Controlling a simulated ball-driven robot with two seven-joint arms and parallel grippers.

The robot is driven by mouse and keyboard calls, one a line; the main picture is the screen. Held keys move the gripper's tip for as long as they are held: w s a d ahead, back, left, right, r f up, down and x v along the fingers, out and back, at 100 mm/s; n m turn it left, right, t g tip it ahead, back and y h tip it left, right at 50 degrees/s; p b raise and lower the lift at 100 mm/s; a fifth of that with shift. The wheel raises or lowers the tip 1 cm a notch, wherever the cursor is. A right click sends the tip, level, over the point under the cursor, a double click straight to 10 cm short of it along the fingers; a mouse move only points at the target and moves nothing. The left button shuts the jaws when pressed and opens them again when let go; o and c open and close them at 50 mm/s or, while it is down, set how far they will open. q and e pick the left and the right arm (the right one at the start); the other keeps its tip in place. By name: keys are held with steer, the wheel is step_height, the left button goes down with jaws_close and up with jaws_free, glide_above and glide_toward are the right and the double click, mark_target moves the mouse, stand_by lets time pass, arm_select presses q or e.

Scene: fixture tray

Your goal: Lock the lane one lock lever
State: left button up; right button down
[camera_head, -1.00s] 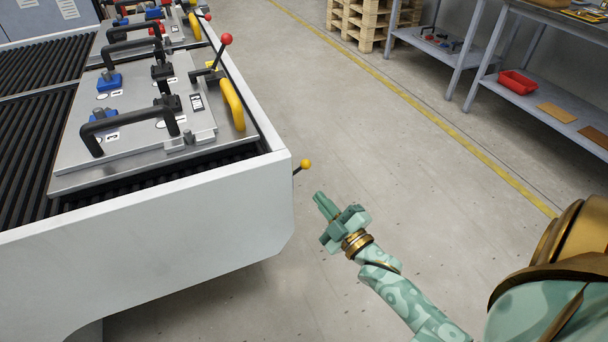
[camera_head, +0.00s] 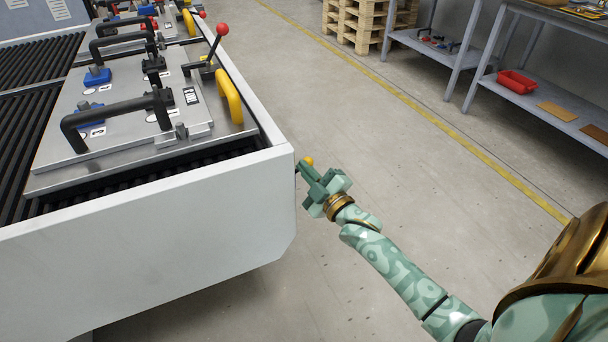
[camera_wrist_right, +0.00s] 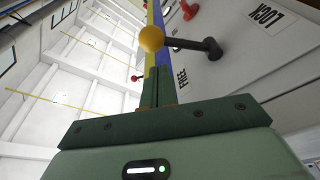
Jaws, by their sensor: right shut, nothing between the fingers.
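The lock lever is a short black arm with a yellow ball knob (camera_head: 309,161) on the outer side of the white conveyor frame. In the right wrist view its yellow ball (camera_wrist_right: 151,38) is just beyond my fingertips, and its black arm (camera_wrist_right: 185,43) runs right to a pivot. A FREE label (camera_wrist_right: 181,78) is below the arm and a LOCK label (camera_wrist_right: 268,18) is at upper right. My right gripper (camera_head: 304,171) is shut and empty, with its fingertips close to the knob; contact is unclear. It also shows in the wrist view (camera_wrist_right: 157,75). My left gripper is out of view.
The white conveyor frame (camera_head: 150,230) fills the left, close to the gripper. On its rollers lies a metal fixture tray (camera_head: 110,155) with black handles, a red-knobbed lever (camera_head: 222,29) and a yellow handle (camera_head: 229,97). Open floor (camera_head: 400,165) lies to the right.

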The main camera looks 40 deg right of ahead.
steer(key=shift+w+d+f, duration=0.2)
steer(key=shift+d+f, duration=0.05)
steer(key=shift+d, duration=0.15)
steer(key=shift+d+f+m, duration=0.1)
steer(key=shift+d+m, duration=0.05)
steer(key=shift+m, duration=0.25)
